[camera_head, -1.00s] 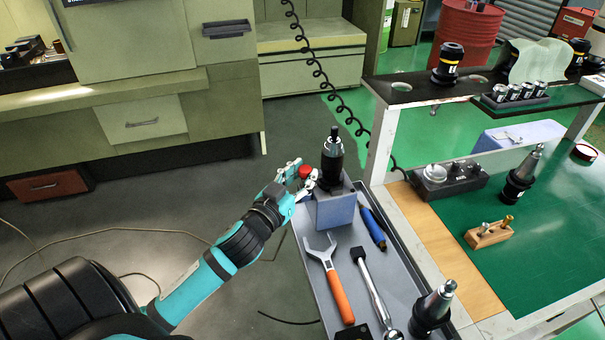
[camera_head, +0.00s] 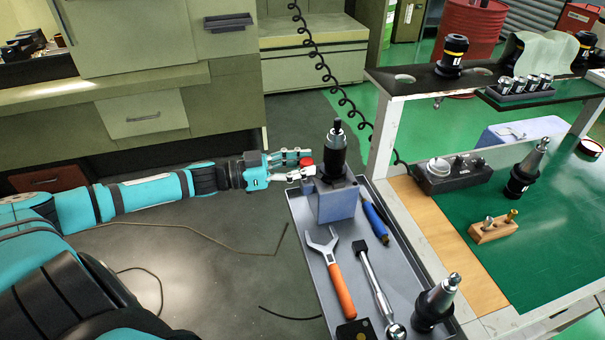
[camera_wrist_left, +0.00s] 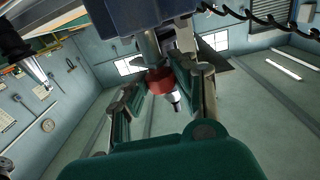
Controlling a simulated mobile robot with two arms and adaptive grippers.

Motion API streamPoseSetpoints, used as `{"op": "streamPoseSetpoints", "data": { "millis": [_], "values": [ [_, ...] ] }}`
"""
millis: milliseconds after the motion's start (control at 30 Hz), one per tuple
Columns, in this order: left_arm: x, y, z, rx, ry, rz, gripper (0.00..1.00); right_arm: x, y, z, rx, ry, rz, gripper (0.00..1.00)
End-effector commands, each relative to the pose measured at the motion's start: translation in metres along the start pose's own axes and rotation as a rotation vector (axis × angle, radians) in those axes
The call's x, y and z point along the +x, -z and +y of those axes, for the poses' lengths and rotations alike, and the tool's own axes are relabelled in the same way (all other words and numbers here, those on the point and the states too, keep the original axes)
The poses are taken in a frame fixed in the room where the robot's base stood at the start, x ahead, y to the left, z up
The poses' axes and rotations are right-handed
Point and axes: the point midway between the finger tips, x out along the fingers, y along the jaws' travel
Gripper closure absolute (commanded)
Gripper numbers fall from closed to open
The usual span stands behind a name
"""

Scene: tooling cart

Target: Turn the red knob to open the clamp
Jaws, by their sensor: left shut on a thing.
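The red knob (camera_head: 308,162) sits on the left side of the clamp block (camera_head: 337,203), a grey-blue block on the tray of the cart. A black tool holder (camera_head: 333,152) stands upright in the clamp. My left gripper (camera_head: 305,163) reaches in from the left, with its fingers on either side of the knob. In the left wrist view the knob (camera_wrist_left: 160,81) lies between the two fingers, which are shut on it. The clamp's inner jaw is hidden by the tool holder. My right gripper is not in view.
On the cart tray (camera_head: 302,222) lie an orange-handled wrench (camera_head: 335,273), a metal ratchet (camera_head: 374,285) and a blue-handled tool (camera_head: 374,223). Another tool holder (camera_head: 434,304) stands at the near end. A workbench with a green mat (camera_head: 549,220) is at the right.

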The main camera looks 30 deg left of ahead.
Motion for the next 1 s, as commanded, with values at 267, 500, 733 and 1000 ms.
{"op": "streamPoseSetpoints", "data": {
  "millis": [267, 500, 733, 1000],
  "values": [
    [0.002, -0.004, -0.006, 0.009, -0.256, 0.006, 1.0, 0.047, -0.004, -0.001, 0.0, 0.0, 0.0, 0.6],
    [0.003, -0.002, -0.007, 0.004, -0.46, 0.005, 1.0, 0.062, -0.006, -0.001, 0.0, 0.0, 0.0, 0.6],
    [0.004, -0.001, -0.007, 0.001, -0.604, 0.004, 1.0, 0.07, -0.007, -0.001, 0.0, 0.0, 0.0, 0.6],
    [0.004, -0.001, -0.007, 0.0, -0.691, 0.002, 1.0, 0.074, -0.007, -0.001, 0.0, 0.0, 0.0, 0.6]
  ]
}}
